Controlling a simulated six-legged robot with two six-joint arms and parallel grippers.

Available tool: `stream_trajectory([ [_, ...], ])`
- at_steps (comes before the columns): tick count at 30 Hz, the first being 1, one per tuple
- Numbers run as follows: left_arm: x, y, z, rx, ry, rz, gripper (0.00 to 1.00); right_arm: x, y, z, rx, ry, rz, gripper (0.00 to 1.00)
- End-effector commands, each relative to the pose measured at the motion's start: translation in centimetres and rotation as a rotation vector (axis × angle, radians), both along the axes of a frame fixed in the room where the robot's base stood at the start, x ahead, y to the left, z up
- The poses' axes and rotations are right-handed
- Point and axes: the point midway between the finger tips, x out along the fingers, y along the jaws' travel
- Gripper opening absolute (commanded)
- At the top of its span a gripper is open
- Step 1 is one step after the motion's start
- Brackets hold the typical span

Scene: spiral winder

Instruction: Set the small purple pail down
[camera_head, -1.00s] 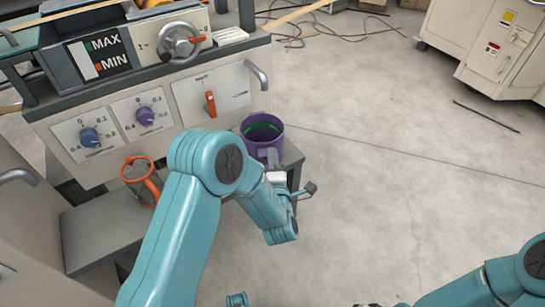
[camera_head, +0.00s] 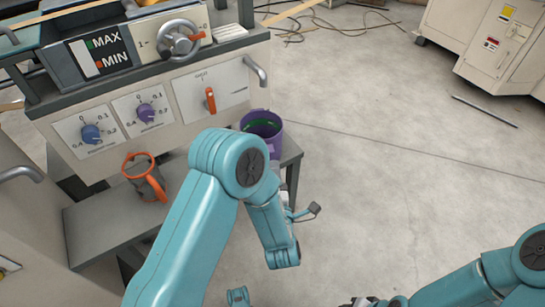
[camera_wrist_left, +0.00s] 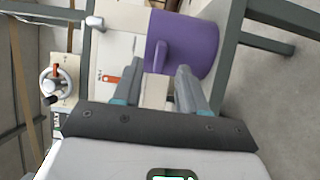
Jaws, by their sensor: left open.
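The small purple pail (camera_head: 265,123) stands upright at the right end of a low grey bench (camera_head: 105,225), against the machine front. Its inside looks dark with a green band. My left arm hides its lower left part in the head view. In the left wrist view the pail (camera_wrist_left: 195,45) is just ahead of my left gripper (camera_wrist_left: 160,72). The jaws are open, with the pail's handle (camera_wrist_left: 160,56) in line between the fingertips. I cannot tell whether a finger touches it. My right arm shows at the lower right of the head view, but its jaws do not.
The machine panel (camera_head: 150,105) with knobs, an orange switch (camera_head: 210,99) and a metal handle (camera_head: 256,71) rises behind. Open concrete floor lies to the right.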

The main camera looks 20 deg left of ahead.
Motion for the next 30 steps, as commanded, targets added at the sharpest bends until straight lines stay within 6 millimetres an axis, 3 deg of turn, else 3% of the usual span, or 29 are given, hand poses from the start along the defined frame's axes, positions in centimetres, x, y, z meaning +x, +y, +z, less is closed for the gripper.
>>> stream_trajectory([
  [4,-2.7,-1.4,0.0,0.003,0.004,-0.006,0.42,-0.1,0.1,0.5,0.000,0.001,0.005,0.43],
  [10,-4.3,-1.9,-0.4,0.005,0.022,-0.004,0.42,-0.2,0.2,0.7,0.002,0.003,0.006,0.43],
  [13,-4.2,-1.3,-2.8,0.036,0.167,-0.035,0.42,-0.2,0.2,0.7,0.002,0.003,0.008,0.43],
  [15,-4.3,-0.9,-6.0,0.086,0.364,-0.107,0.42,-0.2,0.2,0.7,0.002,0.003,0.008,0.43],
  [19,-7.0,-1.2,-12.9,0.230,0.798,-0.405,0.42,-0.2,0.2,0.7,0.002,0.003,0.006,0.43],
  [22,-11.2,-2.1,-16.5,0.358,1.048,-0.733,0.42,-0.2,0.2,0.7,0.002,0.003,0.006,0.43],
  [27,-18.6,-3.1,-18.6,0.536,1.229,-1.257,0.42,-0.2,0.2,0.7,0.002,0.003,0.006,0.43],
  [30,-21.3,-3.2,-18.7,0.594,1.246,-1.446,0.42,-0.2,0.2,0.7,0.002,0.003,0.006,0.43],
])
